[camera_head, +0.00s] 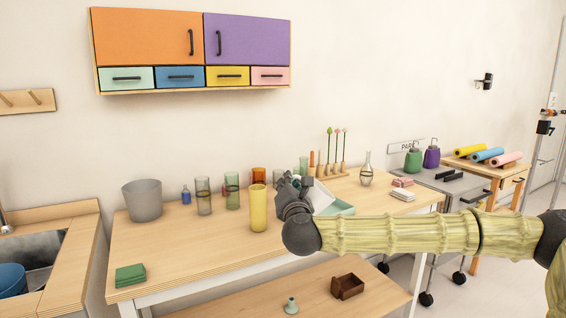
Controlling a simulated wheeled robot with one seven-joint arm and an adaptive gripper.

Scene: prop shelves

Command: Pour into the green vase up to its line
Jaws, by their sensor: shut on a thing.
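A tall green-tinted glass vase (232,191) with a dark band around it stands upright on the wooden table, left of my gripper; it looks most like the green vase. I cannot make out a liquid level in it. My gripper (291,188) is over the table's right half, right of the yellow vase (258,209). It is shut on a pale grey-white vessel (322,196), which looks tilted and is partly hidden by the gripper. The fingertips and the vessel's contents cannot be made out.
A grey glass (203,197), blue bottle (186,195) and grey bucket (143,200) stand left. An orange glass (258,175) stands behind. A teal tray (343,209) and a clear flask (366,170) are right. The table's front left is mostly clear beside green cloths (130,275).

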